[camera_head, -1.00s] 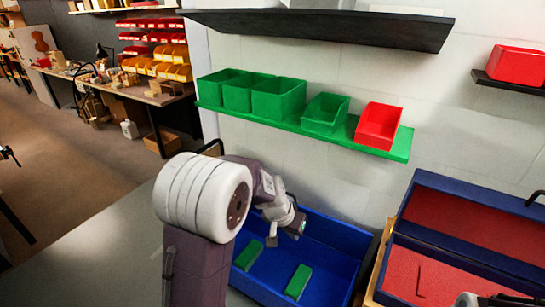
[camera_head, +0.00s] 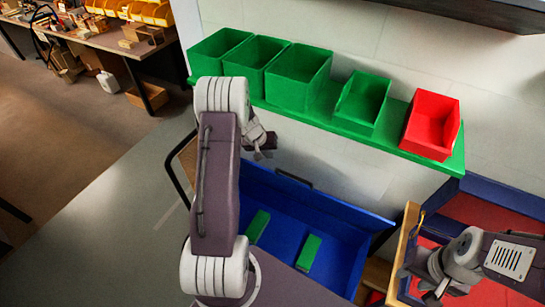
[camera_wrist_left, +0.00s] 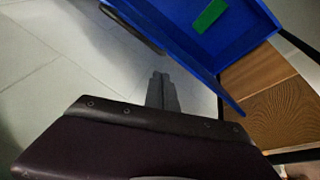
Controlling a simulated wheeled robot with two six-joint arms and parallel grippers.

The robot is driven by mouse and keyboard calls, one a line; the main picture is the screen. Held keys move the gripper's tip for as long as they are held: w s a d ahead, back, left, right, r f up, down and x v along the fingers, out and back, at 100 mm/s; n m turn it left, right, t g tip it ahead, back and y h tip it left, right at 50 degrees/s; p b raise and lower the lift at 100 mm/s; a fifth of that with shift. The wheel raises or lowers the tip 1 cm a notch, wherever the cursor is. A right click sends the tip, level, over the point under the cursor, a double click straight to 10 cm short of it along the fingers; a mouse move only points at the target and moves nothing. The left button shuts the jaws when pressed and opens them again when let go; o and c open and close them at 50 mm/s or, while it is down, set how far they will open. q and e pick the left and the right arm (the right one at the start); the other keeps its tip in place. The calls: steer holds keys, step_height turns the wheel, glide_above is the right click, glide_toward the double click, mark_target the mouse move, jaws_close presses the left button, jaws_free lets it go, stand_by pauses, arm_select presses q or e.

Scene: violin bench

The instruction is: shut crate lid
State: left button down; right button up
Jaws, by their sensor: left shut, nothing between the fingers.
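A blue crate-like box (camera_head: 285,215) stands low in the middle of the head view, with green pieces (camera_head: 308,252) on its inner face. I cannot tell which blue panel is the lid; a dark handle piece shows at its back edge. Blue panels with a green strip also show at the upper right of the left wrist view (camera_wrist_left: 187,38). My left gripper (camera_head: 265,152) is above the box's back left part, apart from it. Its fingers show shut and empty in the left wrist view (camera_wrist_left: 162,88). My right gripper (camera_head: 432,287) is at lower right; its fingertips are unclear.
A green shelf (camera_head: 335,118) with green bins and a red bin (camera_head: 432,125) is on the wall above the box. A red-lined blue case (camera_head: 485,215) is at right, beside a wooden edge (camera_head: 400,250). A black bar (camera_head: 178,180) stands left of the box.

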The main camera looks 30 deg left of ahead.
arm_select(q)
steer(key=x, duration=0.9)
steer(key=shift+f+p, duration=0.25)
steer(key=shift+p, duration=0.15)
steer(key=shift+w+a, duration=0.1)
